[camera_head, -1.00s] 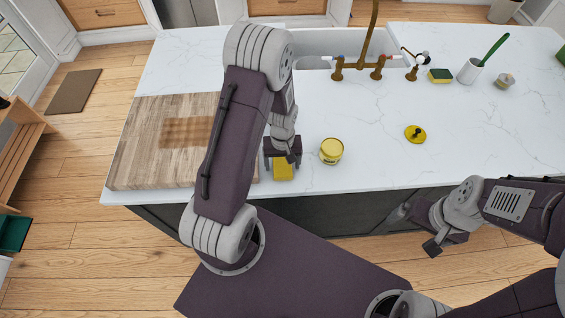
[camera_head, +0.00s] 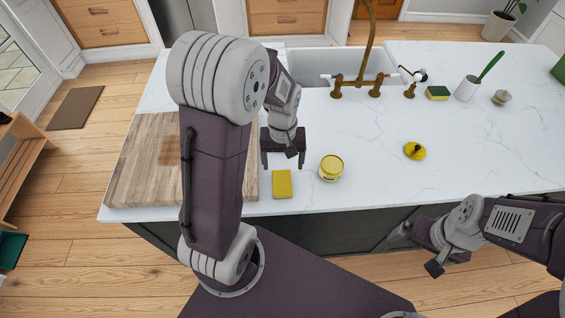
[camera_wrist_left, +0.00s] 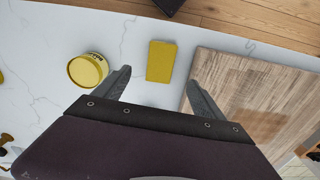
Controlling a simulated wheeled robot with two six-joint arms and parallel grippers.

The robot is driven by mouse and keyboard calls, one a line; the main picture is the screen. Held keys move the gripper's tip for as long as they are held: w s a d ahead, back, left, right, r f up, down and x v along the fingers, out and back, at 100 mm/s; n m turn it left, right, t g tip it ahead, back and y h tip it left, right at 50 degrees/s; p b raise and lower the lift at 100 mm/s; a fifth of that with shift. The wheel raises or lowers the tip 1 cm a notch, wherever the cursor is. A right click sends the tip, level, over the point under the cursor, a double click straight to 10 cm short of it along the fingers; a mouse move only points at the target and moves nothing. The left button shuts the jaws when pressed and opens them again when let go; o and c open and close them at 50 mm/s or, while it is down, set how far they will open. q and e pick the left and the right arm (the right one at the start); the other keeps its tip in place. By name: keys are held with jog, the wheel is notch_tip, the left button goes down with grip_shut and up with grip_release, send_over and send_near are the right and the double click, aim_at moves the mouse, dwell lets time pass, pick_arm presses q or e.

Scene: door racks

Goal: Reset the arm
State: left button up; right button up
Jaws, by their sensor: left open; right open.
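My left gripper (camera_head: 283,160) is open and empty above the white counter, just behind a yellow block (camera_head: 282,184). The block lies on the counter near its front edge, apart from the fingers. In the left wrist view the open left gripper (camera_wrist_left: 159,82) has its two fingers spread, with the yellow block (camera_wrist_left: 161,61) beyond and between them. My right gripper (camera_head: 420,252) is at the lower right, in front of the counter and below its top. It holds nothing that I can see.
A wooden board (camera_head: 150,165) lies left of the block. A yellow tin (camera_head: 331,168) stands to its right, with a yellow lid (camera_head: 415,151) further right. A sink and brass faucet (camera_head: 366,50), a sponge (camera_head: 437,92) and a white cup (camera_head: 466,90) are behind.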

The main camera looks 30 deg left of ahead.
pick_arm(q)
jog(key=s+d+f+m+t+b, duration=0.1)
jog(key=s+d+f+m+b, duration=0.2)
jog(key=s, duration=0.4)
jog(key=shift+s+d+m, duration=0.35)
jog(key=shift+d+m, duration=0.25)
jog(key=shift+m, duration=0.6)
